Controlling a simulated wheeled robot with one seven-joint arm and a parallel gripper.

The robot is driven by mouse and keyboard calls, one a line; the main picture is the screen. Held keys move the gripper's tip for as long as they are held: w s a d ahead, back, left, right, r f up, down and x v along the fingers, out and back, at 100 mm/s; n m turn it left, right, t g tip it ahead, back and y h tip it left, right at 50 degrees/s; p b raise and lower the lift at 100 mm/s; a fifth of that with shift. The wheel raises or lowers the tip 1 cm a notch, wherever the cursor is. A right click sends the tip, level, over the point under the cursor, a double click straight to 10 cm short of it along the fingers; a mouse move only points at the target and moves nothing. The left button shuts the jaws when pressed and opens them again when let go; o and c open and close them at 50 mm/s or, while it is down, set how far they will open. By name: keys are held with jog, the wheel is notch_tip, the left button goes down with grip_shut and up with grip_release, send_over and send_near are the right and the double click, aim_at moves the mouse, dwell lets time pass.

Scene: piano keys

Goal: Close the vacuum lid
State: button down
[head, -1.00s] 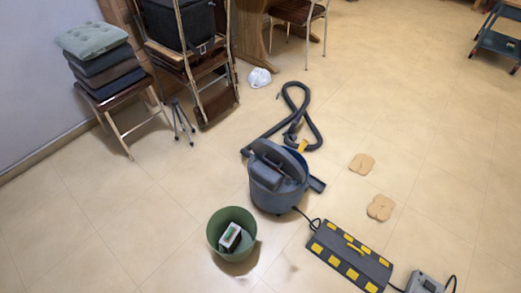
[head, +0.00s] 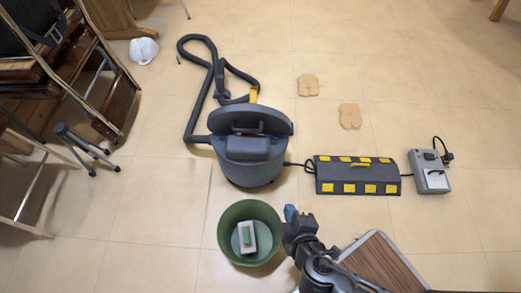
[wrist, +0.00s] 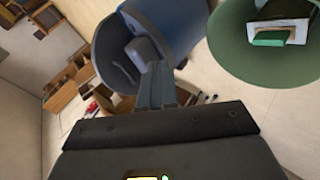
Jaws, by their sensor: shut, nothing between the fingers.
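The vacuum (head: 250,172) is a grey-blue drum on the floor in the head view, left of centre. Its dark lid (head: 273,122) stands tilted up at the far side, behind a raised grey housing. In the wrist view the blue drum (wrist: 180,22) is at the top, with the dark rounded lid (wrist: 108,50) on its left. My gripper (head: 291,214) is shut and empty, nearer the camera than the vacuum and right of the green bucket. In the wrist view its fingers (wrist: 157,72) point toward the vacuum; I cannot tell whether they touch it.
A green bucket (head: 226,233) holding a small box (head: 246,238) stands close to my gripper. A black-and-yellow case (head: 357,163) and grey box (head: 432,172) lie right. A wooden-topped piece (head: 381,262) is at lower right. The hose (head: 196,105) lies behind the vacuum; chairs crowd the left.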

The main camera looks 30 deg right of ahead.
jog(key=w+a+f+n+t+h+b, duration=0.1)
jog(key=w+a+f+h+b, duration=0.15)
jog(key=w+f+b, duration=0.4)
jog(key=t+h+b, duration=0.2)
jog(key=t+h, duration=0.2)
send_near(247, 131)
jog(key=shift+n, duration=0.3)
jog(key=b+x, duration=0.3)
jog(key=x, duration=0.3)
jog(key=shift+w+d+f, duration=0.15)
jog(key=shift+w, duration=0.15)
jog(key=shift+g, duration=0.3)
